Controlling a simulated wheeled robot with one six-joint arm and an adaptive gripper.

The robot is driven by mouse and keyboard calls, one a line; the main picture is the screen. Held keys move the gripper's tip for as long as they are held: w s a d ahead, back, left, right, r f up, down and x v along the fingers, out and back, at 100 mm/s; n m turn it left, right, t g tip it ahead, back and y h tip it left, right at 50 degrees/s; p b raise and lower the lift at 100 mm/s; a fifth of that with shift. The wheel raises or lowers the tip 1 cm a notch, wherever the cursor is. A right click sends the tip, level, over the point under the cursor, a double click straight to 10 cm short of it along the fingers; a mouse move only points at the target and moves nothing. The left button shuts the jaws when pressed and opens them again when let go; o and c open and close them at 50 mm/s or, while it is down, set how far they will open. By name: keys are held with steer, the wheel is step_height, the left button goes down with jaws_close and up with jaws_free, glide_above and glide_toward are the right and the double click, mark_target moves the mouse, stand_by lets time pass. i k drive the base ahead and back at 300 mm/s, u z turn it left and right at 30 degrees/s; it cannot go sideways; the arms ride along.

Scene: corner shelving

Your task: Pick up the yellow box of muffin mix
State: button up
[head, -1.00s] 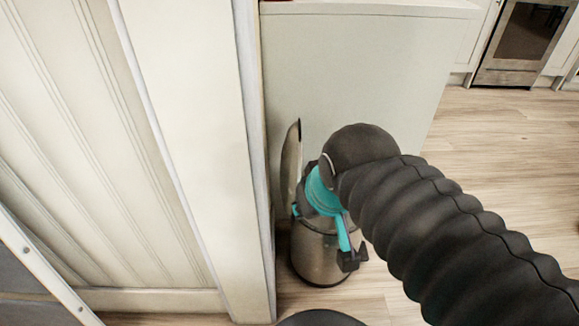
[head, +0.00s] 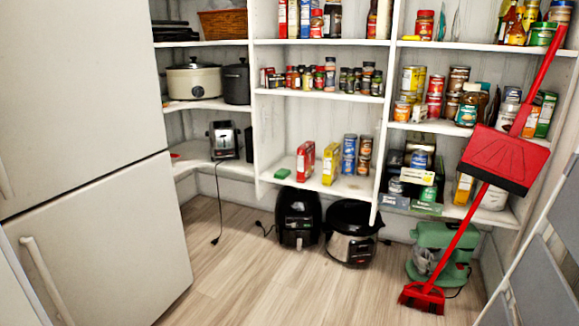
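A yellow box (head: 330,164) stands upright on the lower middle shelf (head: 345,187) of the white shelving. A red box (head: 305,162) stands to its left, and blue cans (head: 349,154) stand to its right. Another yellowish box (head: 464,188) stands on the lower right shelf, partly behind the red broom. The labels are too small to read, so I cannot tell which box is muffin mix. My gripper and arm are not in view.
A red broom and dustpan (head: 504,160) lean across the right shelves. An air fryer (head: 299,217), a pot-shaped cooker (head: 351,232) and a green appliance (head: 440,250) sit on the floor below. A white fridge (head: 95,170) fills the left. The middle floor is clear.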

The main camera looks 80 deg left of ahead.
mark_target(332, 153)
steer(key=u, duration=3.25)
steer(key=i, duration=2.75)
steer(key=z, duration=2.3)
